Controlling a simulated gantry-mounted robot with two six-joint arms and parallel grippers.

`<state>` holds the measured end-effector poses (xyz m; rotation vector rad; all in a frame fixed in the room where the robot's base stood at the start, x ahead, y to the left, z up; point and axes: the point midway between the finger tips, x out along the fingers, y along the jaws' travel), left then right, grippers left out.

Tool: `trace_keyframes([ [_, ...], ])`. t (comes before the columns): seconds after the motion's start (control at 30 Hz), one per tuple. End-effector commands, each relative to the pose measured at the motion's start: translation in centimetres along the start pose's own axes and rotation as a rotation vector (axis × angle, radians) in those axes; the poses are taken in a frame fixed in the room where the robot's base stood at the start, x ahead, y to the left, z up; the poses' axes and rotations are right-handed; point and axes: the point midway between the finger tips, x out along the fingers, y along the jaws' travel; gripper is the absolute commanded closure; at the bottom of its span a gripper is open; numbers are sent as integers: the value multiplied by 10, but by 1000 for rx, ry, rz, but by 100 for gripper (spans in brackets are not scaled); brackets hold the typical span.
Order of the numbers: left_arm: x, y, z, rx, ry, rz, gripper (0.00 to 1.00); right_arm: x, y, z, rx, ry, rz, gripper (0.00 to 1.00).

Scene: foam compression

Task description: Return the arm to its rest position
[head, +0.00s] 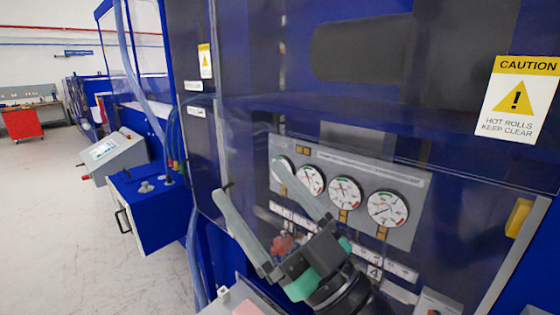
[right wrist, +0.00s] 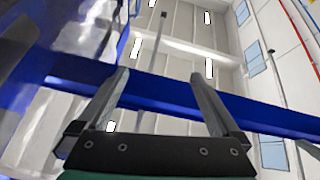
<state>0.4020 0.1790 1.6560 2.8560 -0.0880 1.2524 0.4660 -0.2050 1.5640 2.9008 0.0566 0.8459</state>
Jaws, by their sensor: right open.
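My right gripper (head: 252,180) is raised in front of the blue machine (head: 235,50) in the head view. Its two long grey fingers are spread wide apart, with nothing between them. The fingers point up and to the left, and the green and black wrist is at the lower middle. In the right wrist view the gripper (right wrist: 160,75) also shows open and empty, with the ceiling and a blue beam (right wrist: 240,105) behind it. My left gripper is not in view.
A gauge panel (head: 408,235) with several round dials is behind my right gripper. A caution sign (head: 520,99) is at the right. A grey control box (head: 115,155) and blue cabinet (head: 160,215) stand at the left. A red cart (head: 22,123) is far back, with open floor before it.

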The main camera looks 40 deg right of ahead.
Motion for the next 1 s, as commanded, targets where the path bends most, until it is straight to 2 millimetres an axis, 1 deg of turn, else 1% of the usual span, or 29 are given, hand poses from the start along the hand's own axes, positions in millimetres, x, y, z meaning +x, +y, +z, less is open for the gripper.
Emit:
trace_keyframes([
  [0.03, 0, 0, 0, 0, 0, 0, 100, 3, -8, -41, 35, 92, 5, 0],
  [0.1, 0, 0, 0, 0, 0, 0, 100, 1, -13, -81, 83, 185, 20, 0],
  [0.13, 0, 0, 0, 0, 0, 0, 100, -1, -14, -93, 99, 213, 24, 0],
  [0.2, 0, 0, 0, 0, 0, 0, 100, -3, -14, -110, 124, 254, 32, 0],
  [0.27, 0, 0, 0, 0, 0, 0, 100, -4, -15, -116, 135, 268, 34, 0],
  [0.47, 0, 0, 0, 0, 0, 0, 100, -4, -14, -115, 134, 266, 34, 0],
  [0.57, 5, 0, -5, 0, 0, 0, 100, 0, -13, -121, 133, 265, 34, 0],
  [0.67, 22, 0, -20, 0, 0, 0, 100, 12, -10, -140, 133, 264, 34, 0],
  [0.77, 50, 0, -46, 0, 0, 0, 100, 32, -5, -172, 132, 264, 34, 0],
  [0.9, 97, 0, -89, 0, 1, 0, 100, 66, 2, -224, 132, 263, 34, 0],
  [1.0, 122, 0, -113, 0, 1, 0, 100, 84, 7, -253, 132, 264, 34, 0],
])
